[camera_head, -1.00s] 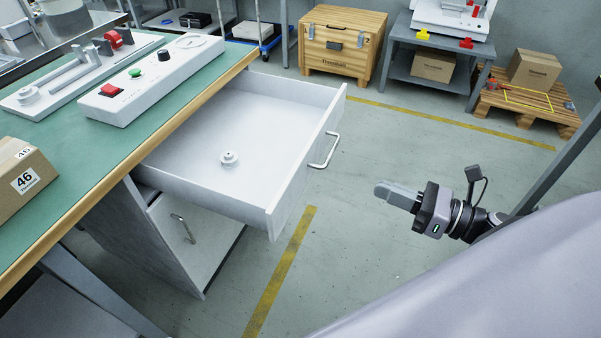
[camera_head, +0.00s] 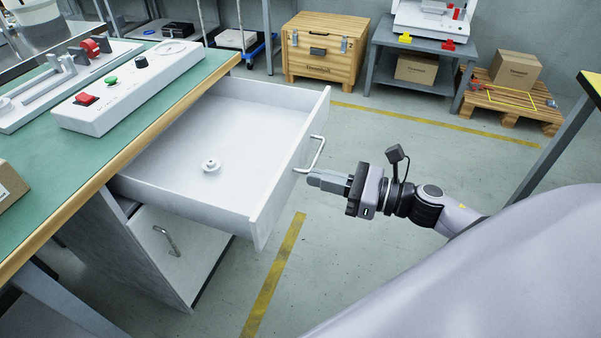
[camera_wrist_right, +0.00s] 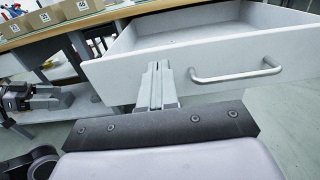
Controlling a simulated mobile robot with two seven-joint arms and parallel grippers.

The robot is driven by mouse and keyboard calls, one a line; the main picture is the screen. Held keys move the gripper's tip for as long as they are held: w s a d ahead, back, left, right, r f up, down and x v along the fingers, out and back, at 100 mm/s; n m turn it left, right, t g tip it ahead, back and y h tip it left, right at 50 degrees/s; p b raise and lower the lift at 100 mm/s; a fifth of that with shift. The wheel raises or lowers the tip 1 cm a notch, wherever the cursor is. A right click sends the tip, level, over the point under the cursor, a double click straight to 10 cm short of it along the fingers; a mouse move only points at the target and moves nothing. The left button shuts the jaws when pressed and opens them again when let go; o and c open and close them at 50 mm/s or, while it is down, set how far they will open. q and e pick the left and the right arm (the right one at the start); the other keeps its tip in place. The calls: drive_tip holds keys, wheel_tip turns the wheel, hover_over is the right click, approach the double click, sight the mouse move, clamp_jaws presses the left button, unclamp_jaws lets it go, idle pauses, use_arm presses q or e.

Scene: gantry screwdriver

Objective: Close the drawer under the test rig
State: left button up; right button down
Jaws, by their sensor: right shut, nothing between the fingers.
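The white drawer (camera_head: 228,130) stands pulled out from under the green-topped bench. A small white round part (camera_head: 211,165) lies on its floor. The drawer front has a metal bar handle (camera_head: 317,155), which also shows in the right wrist view (camera_wrist_right: 236,75). My right gripper (camera_head: 312,180) is shut and empty, pointing at the outer face of the drawer front near the handle. In the right wrist view its fingertips (camera_wrist_right: 157,66) are left of the handle, in front of the drawer front (camera_wrist_right: 130,83); I cannot tell whether they touch it. My left gripper is not identifiable in the head view.
The test rig's control box (camera_head: 130,85) sits on the green bench top (camera_head: 95,140). A closed cabinet door with a handle (camera_head: 168,240) is below the drawer. The floor (camera_head: 350,255) right of the drawer is clear. A wooden chest (camera_head: 325,50) stands behind.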

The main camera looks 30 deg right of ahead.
sight(285, 170)
drive_tip(key=shift+x, duration=2.2)
drive_tip(key=shift+a, duration=0.1)
